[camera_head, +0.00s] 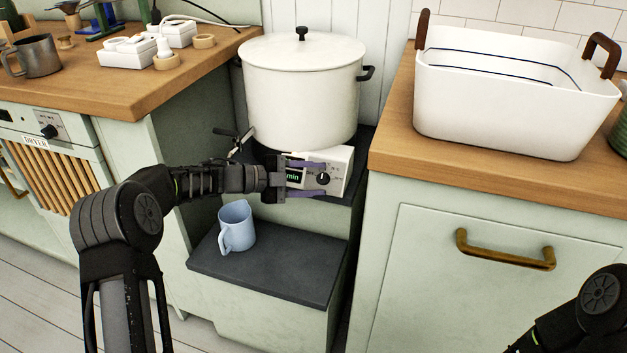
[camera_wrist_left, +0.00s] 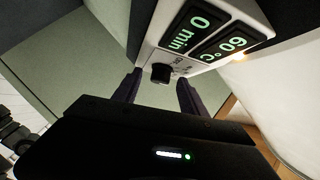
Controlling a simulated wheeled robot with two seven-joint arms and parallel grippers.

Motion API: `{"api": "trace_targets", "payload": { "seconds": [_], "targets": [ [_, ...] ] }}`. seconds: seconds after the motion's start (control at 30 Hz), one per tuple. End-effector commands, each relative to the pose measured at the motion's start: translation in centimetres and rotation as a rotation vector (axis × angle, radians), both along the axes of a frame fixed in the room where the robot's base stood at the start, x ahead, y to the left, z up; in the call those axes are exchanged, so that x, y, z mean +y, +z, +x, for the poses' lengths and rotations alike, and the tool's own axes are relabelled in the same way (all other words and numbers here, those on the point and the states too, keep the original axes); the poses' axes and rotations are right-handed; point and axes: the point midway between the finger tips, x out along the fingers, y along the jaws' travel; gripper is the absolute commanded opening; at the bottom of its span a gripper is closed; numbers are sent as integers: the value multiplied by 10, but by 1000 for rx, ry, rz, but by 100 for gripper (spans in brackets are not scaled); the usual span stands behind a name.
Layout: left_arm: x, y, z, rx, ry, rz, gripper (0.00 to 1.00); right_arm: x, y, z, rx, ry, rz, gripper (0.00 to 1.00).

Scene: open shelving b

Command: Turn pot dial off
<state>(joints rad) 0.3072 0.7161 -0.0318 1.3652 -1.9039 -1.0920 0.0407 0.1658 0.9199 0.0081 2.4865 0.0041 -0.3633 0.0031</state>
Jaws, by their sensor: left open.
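The big white lidded pot (camera_head: 303,90) stands on a dark upper step between two counters. Below it is a white control box with a small display and a round black dial (camera_head: 323,178). My left gripper (camera_head: 325,179) is in front of this box, its two fingers apart above and below the dial. In the left wrist view the dial (camera_wrist_left: 161,73) sits ahead of the fingertips of my left gripper (camera_wrist_left: 160,85), between their lines and apparently not gripped. The display (camera_wrist_left: 205,38) there reads 0 min and 60 °C, with an orange light lit. My right gripper is out of view.
A blue mug (camera_head: 237,227) stands on the dark lower step (camera_head: 290,278) below my left wrist. The right counter holds a white basket (camera_head: 515,105). The left counter holds a metal mug (camera_head: 38,56) and power strips (camera_head: 128,52). Both counters' edges flank the pot.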

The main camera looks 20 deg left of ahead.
Motion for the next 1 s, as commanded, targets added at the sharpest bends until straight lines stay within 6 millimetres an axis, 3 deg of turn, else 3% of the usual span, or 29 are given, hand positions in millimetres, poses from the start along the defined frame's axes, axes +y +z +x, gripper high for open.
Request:
{"api": "trace_targets", "payload": {
  "seconds": [0.1,0.7,1.0],
  "targets": [
    [0,0,0,0,0,0,50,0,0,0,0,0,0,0],
    [1,0,0,0,0,0,1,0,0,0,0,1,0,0],
    [1,0,-1,1,2,-2,0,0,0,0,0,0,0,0]
  ]
}}
